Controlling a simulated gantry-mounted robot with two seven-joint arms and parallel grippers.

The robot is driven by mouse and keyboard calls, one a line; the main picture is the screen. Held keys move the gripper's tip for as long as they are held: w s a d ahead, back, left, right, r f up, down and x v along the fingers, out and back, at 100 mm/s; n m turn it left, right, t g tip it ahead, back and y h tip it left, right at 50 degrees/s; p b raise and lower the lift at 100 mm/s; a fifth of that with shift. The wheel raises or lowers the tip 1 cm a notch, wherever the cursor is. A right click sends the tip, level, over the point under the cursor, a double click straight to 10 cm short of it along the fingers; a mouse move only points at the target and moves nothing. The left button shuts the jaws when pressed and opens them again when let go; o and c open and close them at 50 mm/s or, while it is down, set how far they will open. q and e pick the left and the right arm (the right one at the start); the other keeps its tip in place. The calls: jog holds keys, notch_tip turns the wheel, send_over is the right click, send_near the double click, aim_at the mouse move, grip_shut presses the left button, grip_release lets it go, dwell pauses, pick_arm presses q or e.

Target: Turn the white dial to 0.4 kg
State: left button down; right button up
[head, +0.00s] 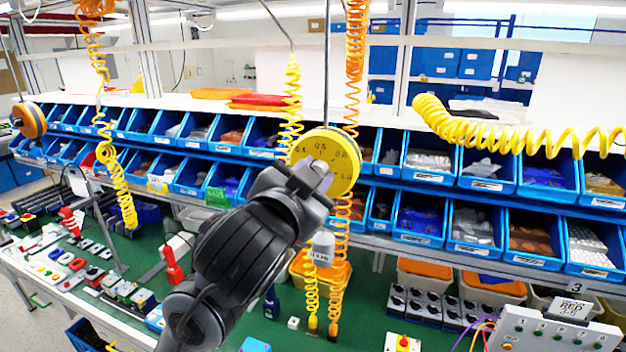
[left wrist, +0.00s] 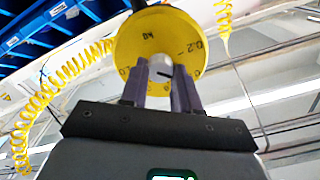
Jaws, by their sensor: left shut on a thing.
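The yellow round scale (head: 341,150) with black numbers hangs on a thin rod in the middle of the head view. The white dial knob (left wrist: 160,68) sits at the centre of its face in the left wrist view, with a dark mark on it. My left gripper (head: 318,180) is at the face of the scale, with its fingers on both sides of the knob. It is shut on the knob. The wrist view also shows the scale's yellow face (left wrist: 187,45) with "0.2" at right. The gripper hides the lower left of the face in the head view. My right gripper is not in view.
Rows of blue bins (head: 480,232) stand behind the scale. Coiled yellow (head: 291,105) and orange (head: 355,60) hoses hang close beside it. A grey weight (head: 323,247) hangs below. The green bench (head: 374,310) holds boxes and switches.

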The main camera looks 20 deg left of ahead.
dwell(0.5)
pick_arm(q)
jog(key=c, duration=0.8)
grip_release()
jog(key=shift+s, duration=0.1)
jog(key=s+b, duration=0.1)
jog(key=s, duration=0.9)
jog(key=shift+s+d, duration=0.1)
jog(key=shift+s, duration=0.2)
